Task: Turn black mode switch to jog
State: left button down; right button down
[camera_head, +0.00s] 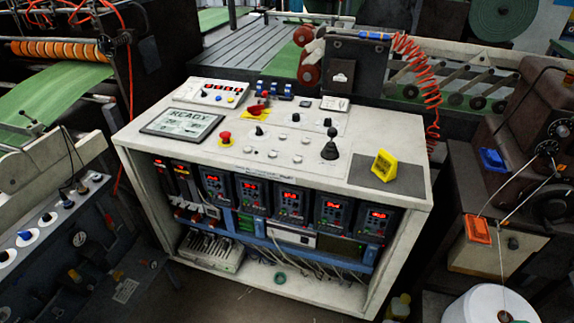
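A white control console (255,168) stands in the middle of the head view. Its top carries several small black knobs, among them one right of the red button (259,131), one farther back (295,118) and one toward the right (327,122). A larger black lever with a round base (330,150) stands on the right part of the panel. The labels are too small to read, so I cannot tell which is the mode switch or where it points. Neither of my grippers shows in the view.
A red mushroom button (225,138) and a screen reading READY (182,123) sit on the console's left. A yellow block (384,165) stands on a dark mat at the right. A red coiled hose (420,75) hangs behind. Machines crowd both sides.

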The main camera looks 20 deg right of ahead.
aim_at(259, 132)
jog(key=i+j, duration=0.1)
jog(key=i+j+z, duration=0.1)
jog(key=z, duration=0.35)
jog(key=i+j+z, duration=0.25)
jog(key=z, duration=0.2)
jog(key=i, duration=0.05)
